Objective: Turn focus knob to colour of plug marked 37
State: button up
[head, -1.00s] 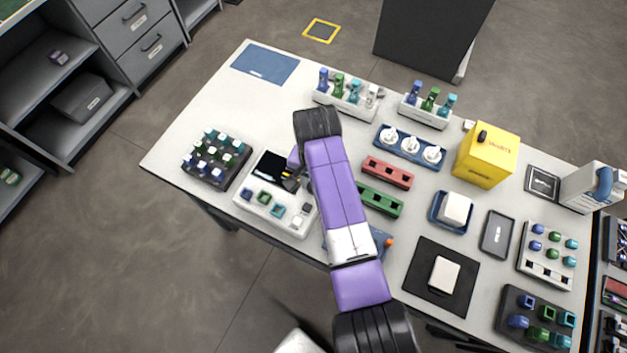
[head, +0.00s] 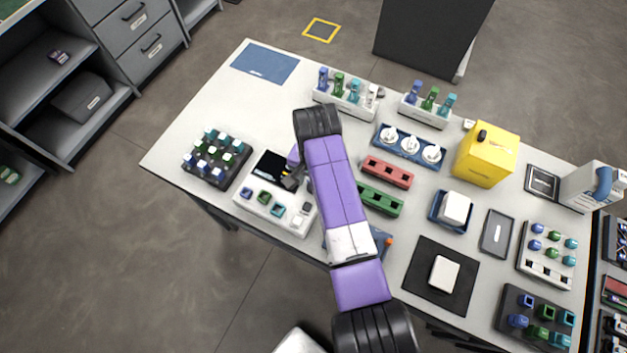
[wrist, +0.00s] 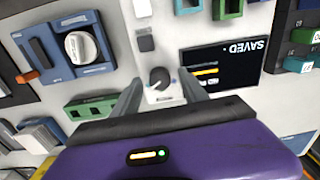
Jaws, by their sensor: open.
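The focus knob is a small dark round knob (wrist: 159,78) on the white splicer panel, with small coloured marks beside it. My gripper (wrist: 161,92) is open, one finger on each side of the knob; I cannot tell whether they touch it. The splicer (head: 262,212) shows in the head view, its knob hidden by my gripper (head: 291,182). Its dark screen (wrist: 222,65) reads "SAVED", upside down in the wrist view. A dark block (head: 216,163) with several blue, green, teal and white-topped plugs stands left of it.
Blue, green and teal sockets (head: 263,197) line the splicer's front. A blue unit with a white dial (wrist: 78,47) and a green block (wrist: 92,107) lie close by. Red (head: 387,172) and green bars stand right of my arm.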

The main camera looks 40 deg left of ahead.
notch_tip(320, 180, up, 8)
jog(key=shift+d+f+b, duration=0.1)
jog(key=shift+f+b, duration=0.1)
jog(key=shift+b, duration=0.25)
dwell(0.3)
